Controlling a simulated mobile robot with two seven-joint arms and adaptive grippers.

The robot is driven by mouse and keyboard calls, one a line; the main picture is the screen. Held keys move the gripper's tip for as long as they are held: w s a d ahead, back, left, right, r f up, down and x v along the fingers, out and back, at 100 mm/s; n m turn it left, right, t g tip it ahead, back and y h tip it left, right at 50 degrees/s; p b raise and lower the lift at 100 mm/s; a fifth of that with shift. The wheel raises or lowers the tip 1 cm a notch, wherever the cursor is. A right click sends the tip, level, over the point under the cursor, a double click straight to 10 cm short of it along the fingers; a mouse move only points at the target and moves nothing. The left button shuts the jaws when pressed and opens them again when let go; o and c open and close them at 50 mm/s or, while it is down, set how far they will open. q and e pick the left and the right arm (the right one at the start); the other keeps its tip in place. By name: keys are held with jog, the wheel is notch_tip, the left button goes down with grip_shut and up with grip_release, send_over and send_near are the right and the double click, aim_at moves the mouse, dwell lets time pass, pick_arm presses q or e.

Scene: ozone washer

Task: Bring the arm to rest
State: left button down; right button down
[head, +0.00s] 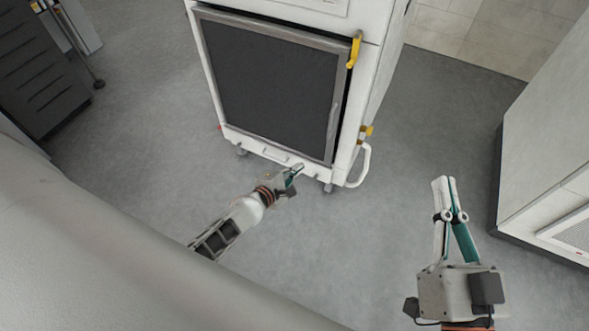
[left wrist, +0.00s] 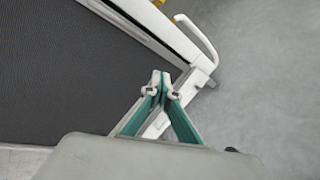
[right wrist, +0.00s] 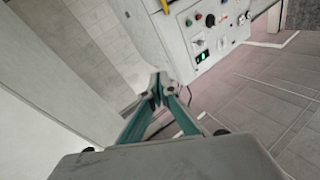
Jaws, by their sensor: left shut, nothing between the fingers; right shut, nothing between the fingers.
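My left gripper (head: 297,171) is shut and empty, just in front of the lower edge of the white machine (head: 374,95) with the dark door panel (head: 268,85). In the left wrist view my left gripper (left wrist: 161,78) has its fingertips together, near the machine's white lower frame; I cannot tell whether it touches. My right gripper (head: 444,181) is shut and empty, held over open floor to the right of the machine. In the right wrist view its fingertips (right wrist: 158,80) are together, with a control panel (right wrist: 210,35) beyond.
A white cabinet (head: 552,130) stands at the right edge. A dark slatted unit (head: 38,68) stands at the upper left. The machine has a white handle (head: 364,166) and a yellow latch (head: 355,49). The grey floor (head: 330,250) between my arms is clear.

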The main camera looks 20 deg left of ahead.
pick_arm(q)
jog(key=shift+s+d+r+m, duration=0.1)
jog(key=shift+s+r+m, duration=0.2)
jog(key=shift+r+m, duration=0.1)
pick_arm(e)
jog(key=shift+r, duration=0.5)
